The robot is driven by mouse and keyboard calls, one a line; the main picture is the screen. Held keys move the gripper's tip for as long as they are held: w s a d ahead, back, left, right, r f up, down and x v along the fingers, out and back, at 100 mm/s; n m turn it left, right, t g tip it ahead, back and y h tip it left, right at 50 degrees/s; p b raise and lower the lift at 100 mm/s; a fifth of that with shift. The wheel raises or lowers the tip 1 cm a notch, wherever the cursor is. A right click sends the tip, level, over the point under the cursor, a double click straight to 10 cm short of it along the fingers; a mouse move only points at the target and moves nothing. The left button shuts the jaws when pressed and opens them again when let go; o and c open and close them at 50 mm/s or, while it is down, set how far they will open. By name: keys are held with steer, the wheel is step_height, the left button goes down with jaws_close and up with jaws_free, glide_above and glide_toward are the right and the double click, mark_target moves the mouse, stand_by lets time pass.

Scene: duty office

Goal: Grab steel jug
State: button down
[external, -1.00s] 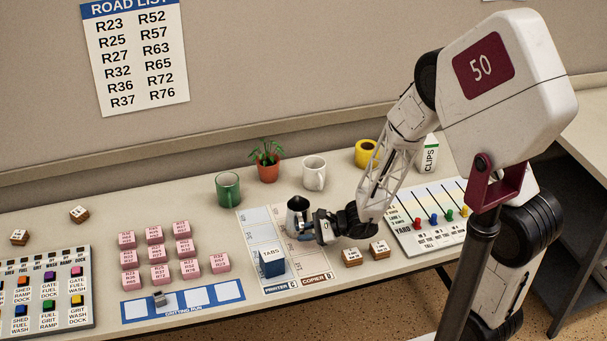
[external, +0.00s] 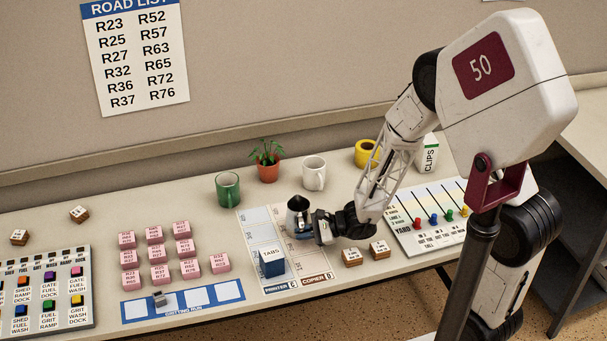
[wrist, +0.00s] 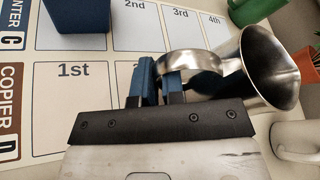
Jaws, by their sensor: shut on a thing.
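The steel jug (external: 298,214) stands on the printer and copier mat, near its back right part. In the wrist view the jug (wrist: 270,70) shows its shiny wide mouth at the right, with its handle loop (wrist: 192,65) reaching left to my fingers. My gripper (external: 306,228) comes in from the right, low over the table. In the wrist view its blue fingertips (wrist: 160,82) are shut on the jug's handle. Part of the jug is hidden behind my gripper in the external view.
A blue TABS box (external: 271,263) stands on the mat (external: 262,225) in front of the jug. A green cup (external: 228,189), a potted plant (external: 267,166) and a white mug (external: 314,172) stand behind. Two wooden-looking blocks (external: 352,257) lie to the right.

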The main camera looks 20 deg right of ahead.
steer(key=shift+r, duration=0.3)
stand_by(0.4)
steer(key=shift+r, duration=4.7)
steer(key=shift+r, duration=0.15)
